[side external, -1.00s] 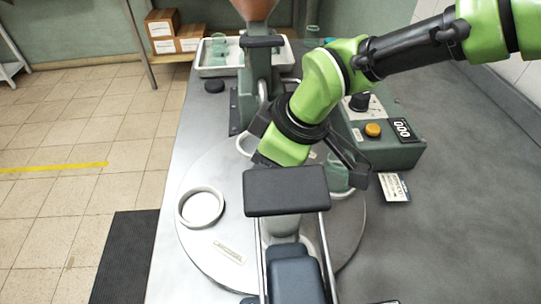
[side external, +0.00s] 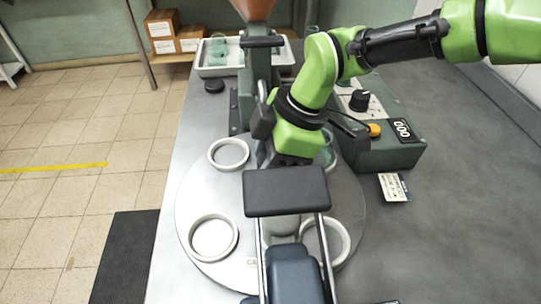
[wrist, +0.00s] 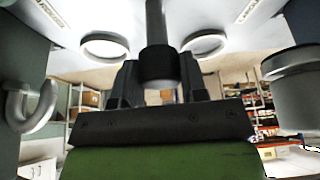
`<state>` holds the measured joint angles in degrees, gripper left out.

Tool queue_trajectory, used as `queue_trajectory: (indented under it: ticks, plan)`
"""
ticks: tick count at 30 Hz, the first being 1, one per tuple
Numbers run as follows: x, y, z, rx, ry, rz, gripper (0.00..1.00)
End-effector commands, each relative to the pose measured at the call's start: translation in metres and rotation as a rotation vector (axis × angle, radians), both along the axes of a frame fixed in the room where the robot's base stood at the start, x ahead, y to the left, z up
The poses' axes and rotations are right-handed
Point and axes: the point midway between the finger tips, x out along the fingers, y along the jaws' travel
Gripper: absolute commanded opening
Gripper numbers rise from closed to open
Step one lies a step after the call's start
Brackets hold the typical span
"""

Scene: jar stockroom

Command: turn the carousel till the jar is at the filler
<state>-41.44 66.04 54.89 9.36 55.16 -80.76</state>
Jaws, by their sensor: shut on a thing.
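The round grey carousel (side external: 190,200) lies on the bench and carries several white ring seats. The jar (side external: 328,152), greenish glass, stands on its back right side, partly hidden by my arm. The filler (side external: 258,75), a dark green column with an orange-brown funnel (side external: 253,8), stands behind the carousel. My gripper (wrist: 158,88) is shut on an upright dark post (wrist: 157,50) in the wrist view. In the side view the fingertips and post are mostly hidden behind my wrist and a black padded part.
A control box (side external: 385,150) with an orange button and display sits at the right, near the jar. A card (side external: 394,187) lies before it. Empty seats show at back left (side external: 212,164), front left (side external: 193,245) and front right (side external: 346,250). A white tray (side external: 217,70) stands behind.

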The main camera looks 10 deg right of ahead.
Motion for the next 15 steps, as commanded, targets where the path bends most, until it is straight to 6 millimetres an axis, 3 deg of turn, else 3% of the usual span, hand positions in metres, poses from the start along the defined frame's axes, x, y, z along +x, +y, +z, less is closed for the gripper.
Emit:
queue_trajectory:
  ticks: [15]
  plan:
    - [0.0007,0.0011,0.0001,0.003,-0.003,0.258,0.0]
